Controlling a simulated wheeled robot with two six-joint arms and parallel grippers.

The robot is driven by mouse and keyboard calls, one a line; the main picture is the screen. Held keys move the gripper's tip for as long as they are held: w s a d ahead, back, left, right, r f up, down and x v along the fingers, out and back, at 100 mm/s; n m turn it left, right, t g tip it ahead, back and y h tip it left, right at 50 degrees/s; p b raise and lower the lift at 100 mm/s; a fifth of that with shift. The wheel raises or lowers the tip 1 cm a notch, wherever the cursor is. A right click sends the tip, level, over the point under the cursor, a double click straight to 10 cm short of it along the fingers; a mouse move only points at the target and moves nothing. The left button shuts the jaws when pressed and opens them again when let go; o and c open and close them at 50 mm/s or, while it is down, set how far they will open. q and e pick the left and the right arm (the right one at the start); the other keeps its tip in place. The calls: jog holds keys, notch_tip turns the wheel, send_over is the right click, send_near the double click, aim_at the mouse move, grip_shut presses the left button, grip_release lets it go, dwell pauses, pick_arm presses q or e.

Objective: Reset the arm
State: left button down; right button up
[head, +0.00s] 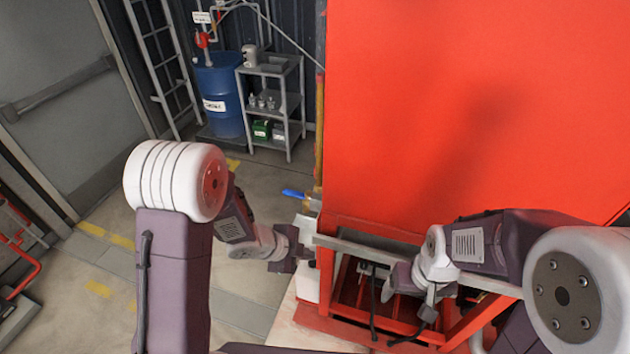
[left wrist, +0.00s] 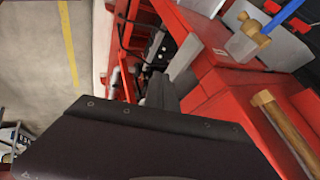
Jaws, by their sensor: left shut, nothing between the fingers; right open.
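My left arm comes in from the left in the head view, bent at its white joint. Its gripper (head: 298,252) is shut and empty beside the front left corner of the red pump housing (head: 460,110). The dark gripper body also fills the lower part of the left wrist view. My right arm reaches in from the right, and its gripper (head: 405,299) is open and empty in front of the red lower frame (head: 450,325). A blue-handled valve (head: 293,193) is just above my left gripper; its blue lever (left wrist: 285,14) also shows in the left wrist view.
A blue drum (head: 219,100) and a grey shelf rack (head: 275,100) stand at the back left, beside a ladder (head: 165,65). Red pipes (head: 22,270) are at the far left. The floor between is clear. A tan handle or pipe (left wrist: 285,130) shows in the left wrist view.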

pick_arm(q)
jog(key=w+a+f+n+t+y+b, duration=0.25)
jog(key=a+f+n+y+b, duration=0.45)
jog(key=b, duration=0.9)
jog(key=s+a+f+n+g, duration=0.1)
jog(key=s+a+n+g, duration=0.1)
jog(key=s+n, duration=0.4)
jog(key=s+a+f+n+g+h, duration=0.1)
jog(key=s+a+f+n+g, duration=0.1)
jog(key=s+n+g, duration=0.2)
jog(key=s+n, duration=0.2)
jog(key=s, duration=0.2)
jog(key=shift+a+f+n+p, duration=0.15)
jog(key=shift+a+n+p, duration=0.15)
jog(key=shift+a+n, duration=0.1)
jog(key=shift+s, duration=0.1)
